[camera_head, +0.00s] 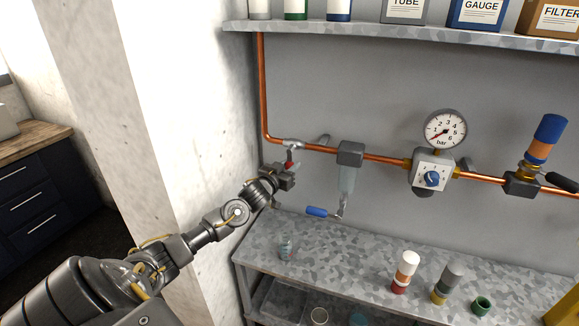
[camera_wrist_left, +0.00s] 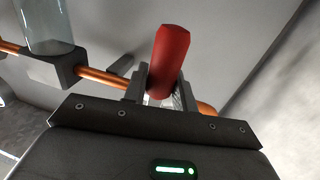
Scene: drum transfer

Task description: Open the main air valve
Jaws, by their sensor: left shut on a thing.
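The main air valve (camera_head: 290,144) sits on the copper pipe at the left, near the corner of the wall. Its red lever (camera_head: 289,157) points down from the valve body, and its red end stands up large in the left wrist view (camera_wrist_left: 171,50). My left gripper (camera_head: 286,171) is at the lever and shut on it. In the left wrist view the two fingers (camera_wrist_left: 160,88) stand on either side of the lever's lower part. The fingers partly hide the lever in the head view. My right gripper is not in view.
Right of the valve are a filter with a clear bowl (camera_head: 346,179), a blue-handled tap (camera_head: 317,212), a pressure gauge (camera_head: 445,130) and a regulator (camera_head: 433,168). Below, a metal bench (camera_head: 345,250) holds small bottles. A shelf (camera_head: 400,37) runs above. A white wall (camera_head: 190,110) stands close left.

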